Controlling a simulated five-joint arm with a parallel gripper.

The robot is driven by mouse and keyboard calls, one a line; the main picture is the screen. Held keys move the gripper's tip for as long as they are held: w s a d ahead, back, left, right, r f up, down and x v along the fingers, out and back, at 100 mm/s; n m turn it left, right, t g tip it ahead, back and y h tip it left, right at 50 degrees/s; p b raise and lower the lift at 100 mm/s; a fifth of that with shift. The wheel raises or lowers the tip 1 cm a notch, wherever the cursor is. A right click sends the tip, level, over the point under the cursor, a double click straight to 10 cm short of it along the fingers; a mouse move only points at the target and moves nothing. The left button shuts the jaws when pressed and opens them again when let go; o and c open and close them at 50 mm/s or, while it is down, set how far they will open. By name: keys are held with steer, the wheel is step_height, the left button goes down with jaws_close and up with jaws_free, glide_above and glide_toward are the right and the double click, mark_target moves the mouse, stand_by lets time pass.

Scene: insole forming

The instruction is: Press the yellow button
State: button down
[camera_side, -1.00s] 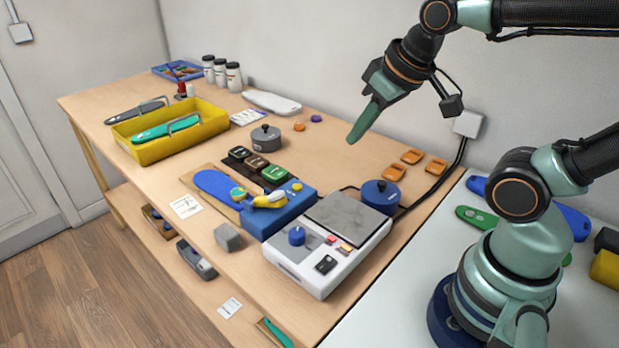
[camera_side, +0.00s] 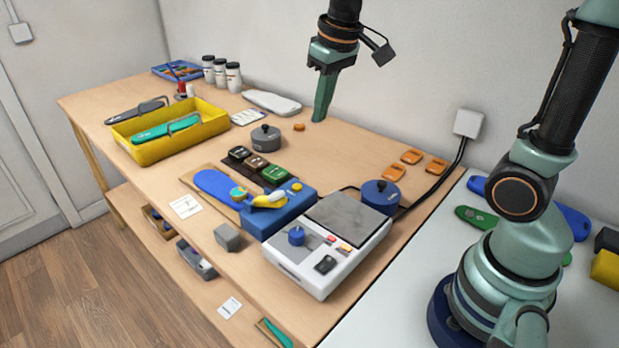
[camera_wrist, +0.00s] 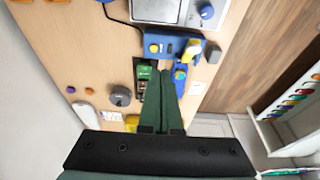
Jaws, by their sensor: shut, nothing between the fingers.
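The yellow button (camera_side: 297,186) is a small round knob on top of the blue block (camera_side: 291,207), at its back right corner. In the wrist view the yellow button (camera_wrist: 154,48) shows on the blue block (camera_wrist: 172,42), left of the yellow handle (camera_wrist: 193,49). My gripper (camera_side: 319,117) is shut and empty, its green fingers pointing down above the back part of the table, behind the button and apart from it. In the wrist view my gripper (camera_wrist: 157,68) has its tips just below the block in the picture, covering part of the dark strip. Nothing hides the button.
A white heating plate unit (camera_side: 325,262) with a blue knob and red and orange switches stands right of the block. Small labelled blocks (camera_side: 257,165) and a grey lidded pot (camera_side: 266,139) stand behind left. A blue lidded pot (camera_side: 380,194) stands right.

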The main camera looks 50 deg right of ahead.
mark_target(296, 187)
steer(key=w+d+f+g, duration=0.1)
steer(key=w+f+g, duration=0.1)
steer(key=w+f, duration=0.4)
steer(key=w, duration=0.2)
steer(key=shift+w+d+g, duration=0.25)
steer(key=shift+w+g, duration=0.05)
steer(key=shift+g, duration=0.1)
steer(key=shift+f, duration=0.2)
step_height(296, 187, down, 14)
steer(key=shift+r, duration=0.1)
stand_by(0.4)
